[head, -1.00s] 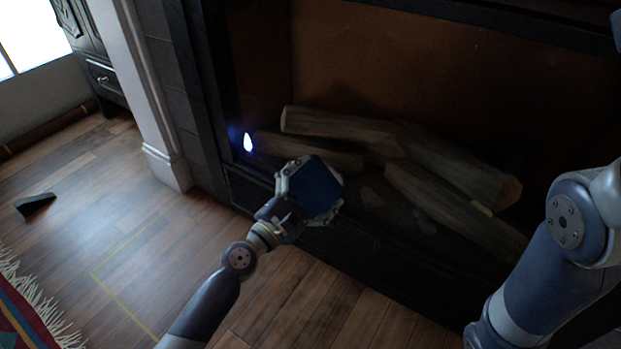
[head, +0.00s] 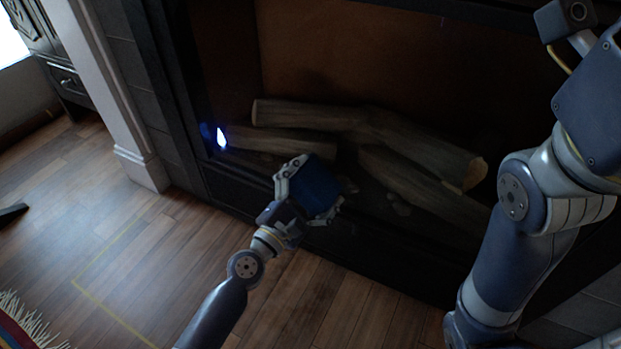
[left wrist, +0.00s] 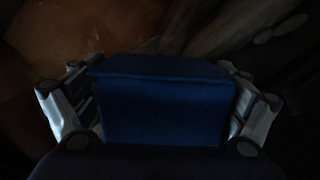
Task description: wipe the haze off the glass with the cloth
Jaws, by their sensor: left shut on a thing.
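My left gripper (head: 308,190) is shut on a blue block-like cloth (head: 318,186) in front of the fireplace opening. The cloth also fills the middle of the left wrist view (left wrist: 163,108), with a finger on each side of it. The fireplace glass (head: 350,70) shows as a dark brownish pane with logs behind it. I cannot make out clear edges of haze on it. Whether the cloth touches the glass is hard to tell. My right arm shows at the right of the head view, but its fingers are not clearly seen.
Several logs (head: 415,150) lie in the fireplace. A small bright bluish-white glint (head: 221,138) is at its lower left. A white pillar (head: 115,110) and dark cabinet (head: 62,75) stand to the left. The wood floor (head: 150,240) is mostly clear, with a fringed rug (head: 22,325) at lower left.

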